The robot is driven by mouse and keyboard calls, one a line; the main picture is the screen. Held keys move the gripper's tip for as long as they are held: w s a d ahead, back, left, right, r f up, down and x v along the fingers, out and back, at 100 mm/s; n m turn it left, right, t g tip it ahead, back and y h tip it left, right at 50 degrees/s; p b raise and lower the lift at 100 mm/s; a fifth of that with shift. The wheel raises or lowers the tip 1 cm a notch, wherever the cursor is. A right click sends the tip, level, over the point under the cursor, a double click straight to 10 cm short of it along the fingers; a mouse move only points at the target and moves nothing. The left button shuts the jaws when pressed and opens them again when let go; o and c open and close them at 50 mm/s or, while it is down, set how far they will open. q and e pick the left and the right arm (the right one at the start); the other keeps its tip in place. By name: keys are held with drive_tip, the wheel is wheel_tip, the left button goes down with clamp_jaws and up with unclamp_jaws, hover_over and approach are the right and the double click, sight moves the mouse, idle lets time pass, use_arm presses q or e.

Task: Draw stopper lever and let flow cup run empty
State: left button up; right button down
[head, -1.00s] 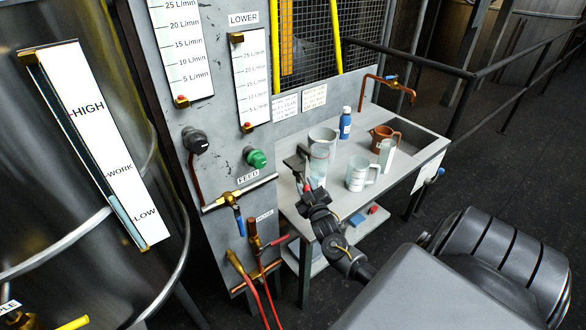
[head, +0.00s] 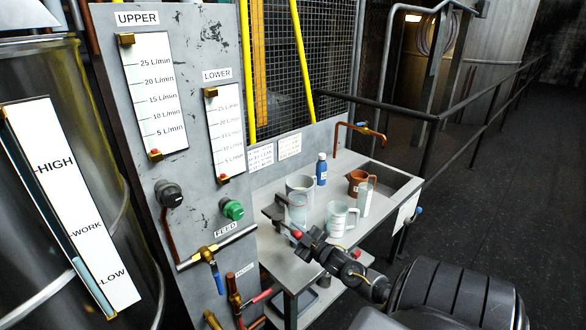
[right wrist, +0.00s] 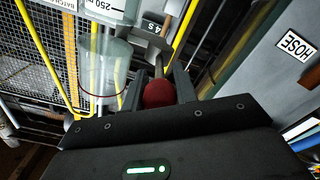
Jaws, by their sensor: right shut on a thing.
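My right gripper (head: 299,236) reaches in over the bench's near left edge. It is shut on a red ball knob (right wrist: 158,93), which the right wrist view shows between its fingers. The knob appears to be the end of the stopper lever, whose grey shaft (right wrist: 158,66) runs to a grey bracket. The dark bracket (head: 270,208) stands at the bench's left edge beside a clear vessel (head: 297,210). That vessel, apparently the flow cup, shows a red ring in the right wrist view (right wrist: 98,70). Its liquid level is unclear. My left gripper is out of view.
On the bench (head: 350,210) stand a grey pot (head: 300,184), a clear jug (head: 337,220), a blue bottle (head: 321,170), a brown jug (head: 356,181) and a clear cylinder (head: 365,198). The gauge panel (head: 190,110) rises at left. A copper tap (head: 350,126) overhangs the sink.

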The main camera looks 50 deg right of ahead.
drive_tip(key=shift+d, duration=0.1)
drive_tip(key=c, duration=1.1)
unclamp_jaws()
drive_tip(key=shift+s, duration=0.1)
drive_tip(key=s+a+b, duration=0.1)
drive_tip(key=s, duration=0.9)
drive_tip(key=shift+s+a+b, duration=0.2)
drive_tip(key=shift+s+b, duration=0.05)
drive_tip(key=shift+b, duration=0.1)
